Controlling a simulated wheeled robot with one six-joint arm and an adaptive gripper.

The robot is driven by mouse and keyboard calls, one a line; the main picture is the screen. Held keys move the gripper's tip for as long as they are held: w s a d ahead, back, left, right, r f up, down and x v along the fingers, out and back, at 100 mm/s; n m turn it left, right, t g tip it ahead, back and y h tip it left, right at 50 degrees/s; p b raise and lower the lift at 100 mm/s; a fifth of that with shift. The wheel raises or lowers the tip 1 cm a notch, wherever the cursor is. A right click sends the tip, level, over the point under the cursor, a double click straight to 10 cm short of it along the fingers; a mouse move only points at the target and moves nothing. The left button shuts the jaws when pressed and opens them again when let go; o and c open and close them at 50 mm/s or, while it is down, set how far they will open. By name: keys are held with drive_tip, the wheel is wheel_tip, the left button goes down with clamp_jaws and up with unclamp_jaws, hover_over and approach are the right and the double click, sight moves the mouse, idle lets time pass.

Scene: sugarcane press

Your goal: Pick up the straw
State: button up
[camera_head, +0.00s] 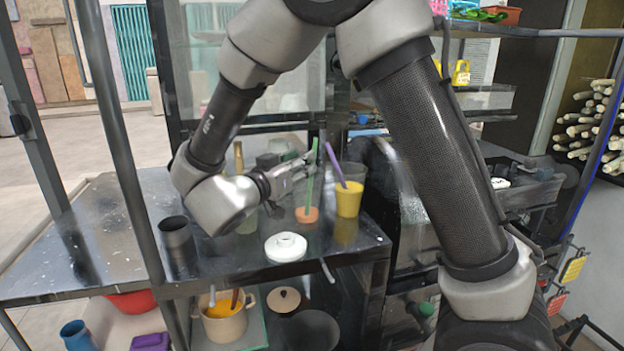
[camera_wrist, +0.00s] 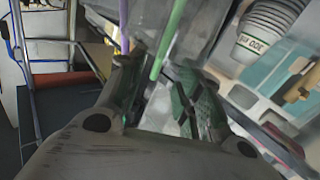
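A green straw (camera_head: 310,182) stands upright, slightly tilted, in a small orange holder (camera_head: 307,215) on the dark counter. A purple straw (camera_head: 334,164) leans in a cup of yellow liquid (camera_head: 349,199) just right of it. My gripper (camera_head: 302,168) reaches in from the left, with its fingertips close to the green straw's upper part. In the wrist view, my gripper (camera_wrist: 162,78) has its fingers apart. The green straw (camera_wrist: 169,40) shows between and beyond the fingertips, and the purple straw (camera_wrist: 124,27) is to the left. Whether a finger touches the green straw cannot be told.
A white round lid-like object (camera_head: 286,247) lies at the counter's (camera_head: 100,245) front edge. A dark cup (camera_head: 178,245) stands to the left. A pot (camera_head: 224,318) sits on the shelf below. In the wrist view, stacked cups (camera_wrist: 268,30) stand at upper right.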

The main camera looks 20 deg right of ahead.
drive_tip(key=x, duration=0.6)
drive_tip(key=shift+w+d, duration=0.25)
drive_tip(key=shift+d, duration=0.05)
drive_tip(key=c, duration=0.7)
